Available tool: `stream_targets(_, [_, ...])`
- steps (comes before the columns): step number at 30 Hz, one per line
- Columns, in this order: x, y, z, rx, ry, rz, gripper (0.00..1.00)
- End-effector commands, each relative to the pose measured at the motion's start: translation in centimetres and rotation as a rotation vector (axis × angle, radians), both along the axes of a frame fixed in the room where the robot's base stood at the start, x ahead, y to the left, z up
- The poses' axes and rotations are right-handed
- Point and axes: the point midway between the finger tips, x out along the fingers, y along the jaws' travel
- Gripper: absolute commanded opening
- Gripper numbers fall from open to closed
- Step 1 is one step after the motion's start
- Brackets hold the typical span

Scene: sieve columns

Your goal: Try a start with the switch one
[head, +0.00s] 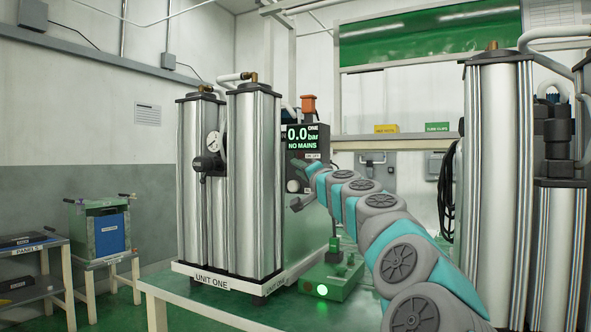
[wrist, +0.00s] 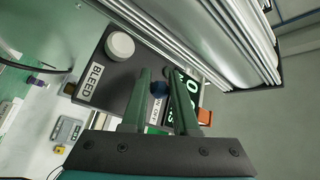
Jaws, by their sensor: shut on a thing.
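Unit one's dark control panel (head: 314,140) is on the right side of the two silver columns (head: 254,180). Its display (head: 302,138) reads 0.0 bar and NO MAINS, with ONE beside it. My gripper (head: 300,168) is at the panel, just below the display and its on/off label (head: 313,156). In the wrist view my gripper (wrist: 160,78) has its two fingers shut on the small dark switch (wrist: 159,89). The fingers hide part of the switch, so its exact setting cannot be told. The display shows partly behind the fingers.
A pale round bleed knob (wrist: 119,45) sits beside the switch, near the BLEED label (wrist: 91,82). A green box (head: 331,277) with a lit green lamp stands on the bench right of unit one. Another column unit (head: 497,165) stands at right.

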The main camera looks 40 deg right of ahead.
Motion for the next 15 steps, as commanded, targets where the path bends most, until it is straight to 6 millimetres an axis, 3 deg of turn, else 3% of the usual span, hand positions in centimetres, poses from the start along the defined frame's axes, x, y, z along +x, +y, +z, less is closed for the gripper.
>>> stream_targets(1, [-0.53,-0.92,0.31,0.003,-0.009,0.004,0.00])
stream_targets(15, [-0.95,-1.29,0.46,0.002,-0.010,0.129,0.00])
